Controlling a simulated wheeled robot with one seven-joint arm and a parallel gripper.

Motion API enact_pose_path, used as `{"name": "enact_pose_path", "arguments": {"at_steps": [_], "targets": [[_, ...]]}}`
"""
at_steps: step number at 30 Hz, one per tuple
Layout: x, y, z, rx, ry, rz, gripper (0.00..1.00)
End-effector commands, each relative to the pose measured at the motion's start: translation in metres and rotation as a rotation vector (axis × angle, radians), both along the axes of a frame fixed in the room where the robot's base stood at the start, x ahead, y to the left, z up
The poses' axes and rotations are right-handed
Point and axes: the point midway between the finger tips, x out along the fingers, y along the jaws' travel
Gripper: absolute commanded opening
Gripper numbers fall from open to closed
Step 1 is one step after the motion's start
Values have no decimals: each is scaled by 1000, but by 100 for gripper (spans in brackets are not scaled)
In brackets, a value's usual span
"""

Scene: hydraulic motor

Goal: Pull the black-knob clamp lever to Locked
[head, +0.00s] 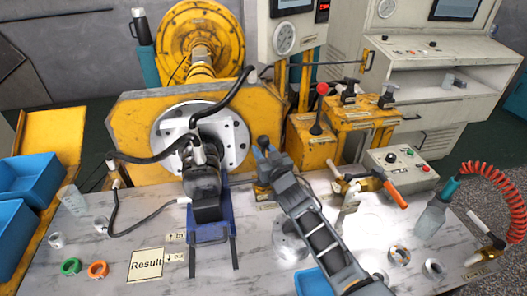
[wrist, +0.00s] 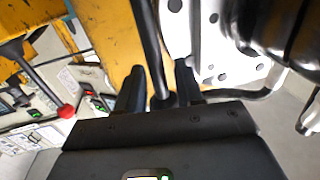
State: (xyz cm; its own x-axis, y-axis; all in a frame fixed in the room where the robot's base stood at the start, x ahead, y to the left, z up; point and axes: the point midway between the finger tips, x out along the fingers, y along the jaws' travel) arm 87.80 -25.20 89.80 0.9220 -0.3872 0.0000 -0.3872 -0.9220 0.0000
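The black-knob clamp lever shows in the wrist view as a dark rod (wrist: 150,45) running down from the top edge to a round black knob (wrist: 162,101). In the head view my gripper (head: 265,150) is in front of the yellow machine, right of the round flange plate, and mostly hides the lever. I cannot read a Locked mark in either view.
A red-knob lever (head: 320,92) stands on the yellow block to the right; its red knob (wrist: 67,111) shows at left in the wrist view. The black motor (head: 203,180) on its blue cradle (head: 213,232) is close on the left. A control box (head: 400,168) stands right.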

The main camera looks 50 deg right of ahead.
Motion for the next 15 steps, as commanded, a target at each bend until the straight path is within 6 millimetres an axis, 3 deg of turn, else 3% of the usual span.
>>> {"name": "enact_pose_path", "arguments": {"at_steps": [7, 15], "targets": [[0, 0, 0, 0, 0, 0, 36], [0, 0, 0, 0, 0, 0, 11]]}}
